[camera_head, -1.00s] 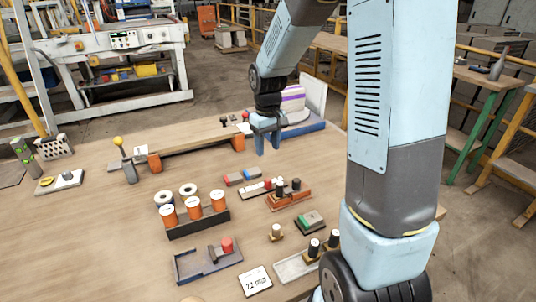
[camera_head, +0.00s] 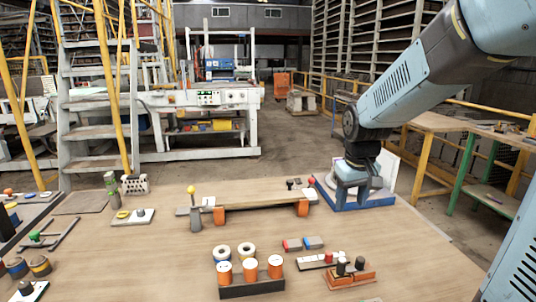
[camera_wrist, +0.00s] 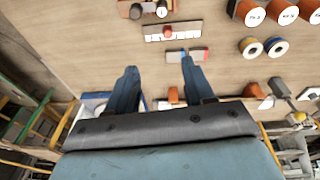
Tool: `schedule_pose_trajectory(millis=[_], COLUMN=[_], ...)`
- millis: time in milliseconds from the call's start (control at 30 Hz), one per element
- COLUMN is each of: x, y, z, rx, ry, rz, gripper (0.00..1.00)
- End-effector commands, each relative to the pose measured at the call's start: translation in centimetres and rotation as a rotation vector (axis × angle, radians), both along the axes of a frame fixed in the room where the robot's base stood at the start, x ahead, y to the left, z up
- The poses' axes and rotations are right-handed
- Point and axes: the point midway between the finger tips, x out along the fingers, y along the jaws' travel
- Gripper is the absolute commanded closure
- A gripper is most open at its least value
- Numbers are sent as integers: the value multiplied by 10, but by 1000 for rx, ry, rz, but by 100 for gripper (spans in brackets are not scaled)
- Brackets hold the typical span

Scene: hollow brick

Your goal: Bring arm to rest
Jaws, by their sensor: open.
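My gripper (camera_head: 351,196) is at the back right of the wooden table (camera_head: 150,270) in the head view, over or in front of a blue-edged tray with a white panel (camera_head: 388,170). My arm reaches down to it from the upper right. In the wrist view my gripper (camera_wrist: 158,78) shows two blue fingers spread apart with nothing between them.
A raised plank on orange blocks (camera_head: 262,192) stands left of my gripper. Orange spools in a dark rack (camera_head: 250,285), white rings (camera_head: 222,252) and an orange holder with dark pegs (camera_head: 350,276) stand nearer.

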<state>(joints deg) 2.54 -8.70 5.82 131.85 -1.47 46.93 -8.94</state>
Motion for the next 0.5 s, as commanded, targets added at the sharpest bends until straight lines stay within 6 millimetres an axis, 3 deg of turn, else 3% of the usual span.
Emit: schedule_pose_trajectory(millis=[200, 500], x=[-43, -104], y=[-6, -13], z=[37, 70], rx=[11, 45], ry=[-92, -209], rz=[-61, -138], gripper=[47, 47])
